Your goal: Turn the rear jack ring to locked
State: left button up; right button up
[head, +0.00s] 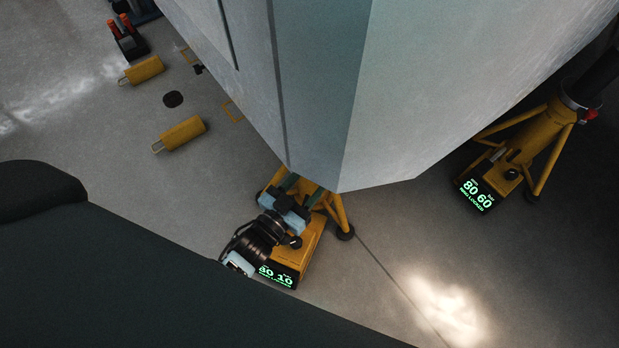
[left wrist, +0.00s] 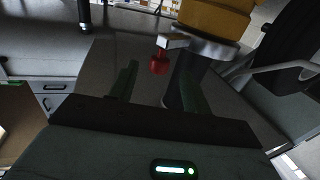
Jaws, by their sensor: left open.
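A yellow jack (head: 312,240) stands on the floor under the pale hull, its display (head: 277,274) reading 50 10 with a smaller line I cannot read. My left gripper (head: 304,186) reaches in at its top, below the hull's tip, which hides the jack's head. In the left wrist view my left gripper (left wrist: 160,78) is open, its two green fingers apart. A red ball knob (left wrist: 158,64) shows between the fingers, seemingly just beyond the tips. My right gripper is out of view.
The hull (head: 400,90) overhangs the work area. A second yellow jack (head: 538,130) with a red knob (head: 590,115) and a display (head: 475,194) reading 80 60 stands at right. Yellow chocks (head: 180,133) lie at left. Floor at lower right is clear.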

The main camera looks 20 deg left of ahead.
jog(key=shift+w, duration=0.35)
